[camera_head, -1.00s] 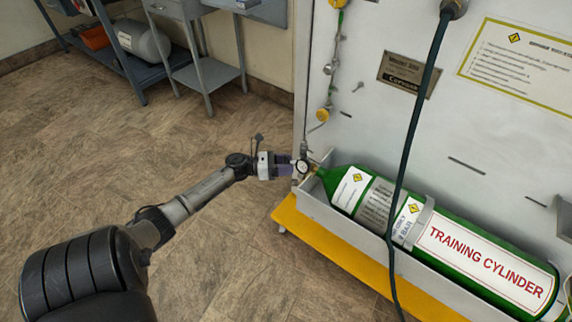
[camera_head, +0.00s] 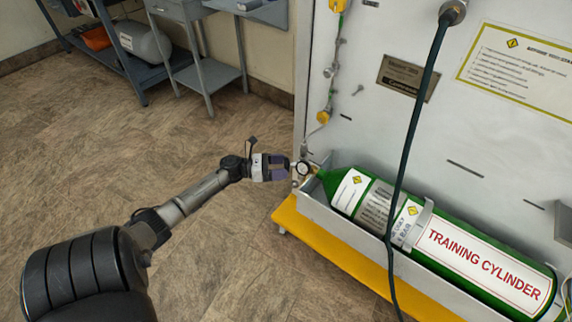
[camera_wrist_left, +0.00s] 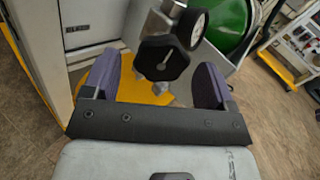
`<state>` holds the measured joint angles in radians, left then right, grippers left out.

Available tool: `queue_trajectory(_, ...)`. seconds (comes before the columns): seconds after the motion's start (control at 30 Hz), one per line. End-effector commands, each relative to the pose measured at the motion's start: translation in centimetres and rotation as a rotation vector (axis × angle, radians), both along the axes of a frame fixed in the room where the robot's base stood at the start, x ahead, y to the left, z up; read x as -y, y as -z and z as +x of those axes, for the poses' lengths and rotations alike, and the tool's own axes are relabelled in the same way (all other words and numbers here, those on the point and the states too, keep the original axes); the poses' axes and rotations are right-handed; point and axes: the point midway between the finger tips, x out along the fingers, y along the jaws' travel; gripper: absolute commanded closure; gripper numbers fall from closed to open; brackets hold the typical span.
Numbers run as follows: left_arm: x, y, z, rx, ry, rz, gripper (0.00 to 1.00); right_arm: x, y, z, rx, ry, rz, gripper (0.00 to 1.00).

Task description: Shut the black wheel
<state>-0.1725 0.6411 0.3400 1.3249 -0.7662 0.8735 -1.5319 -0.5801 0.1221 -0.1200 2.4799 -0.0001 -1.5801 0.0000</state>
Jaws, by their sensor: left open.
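My left gripper (camera_wrist_left: 157,68) is open, with a purple finger on either side of the wheel in this view. The wheel appears slightly beyond the fingertips; I see no contact. In the head view the left gripper (camera_head: 286,168) is at the neck end of the green training cylinder (camera_head: 490,262), level with its valve. The wheel is too small to make out there. My right gripper is not in view.
A round gauge (camera_head: 303,168) sits right beside the valve; it also shows in the wrist view (camera_wrist_left: 191,27). The cylinder lies in a grey tray above a yellow base (camera_head: 340,262). A dark hose (camera_head: 411,130) hangs in front.

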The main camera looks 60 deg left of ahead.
Motion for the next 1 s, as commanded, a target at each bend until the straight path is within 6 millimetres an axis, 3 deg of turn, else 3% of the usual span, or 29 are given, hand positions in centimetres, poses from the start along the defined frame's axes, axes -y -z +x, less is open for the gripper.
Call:
queue_trajectory(0.3,-2.7,-0.3,-5.9,-0.003,-0.002,0.0,0.21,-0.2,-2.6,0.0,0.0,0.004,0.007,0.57)
queue_trajectory(0.5,-4.0,-0.1,-8.6,-0.001,-0.002,0.001,0.21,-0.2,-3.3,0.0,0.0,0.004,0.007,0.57)
queue_trajectory(0.7,-4.7,-0.1,-10.1,-0.001,-0.001,0.001,0.21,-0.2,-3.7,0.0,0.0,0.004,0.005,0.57)
queue_trajectory(1.0,-4.9,0.0,-10.5,0.0,0.0,0.001,0.21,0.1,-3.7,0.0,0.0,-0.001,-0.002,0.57)
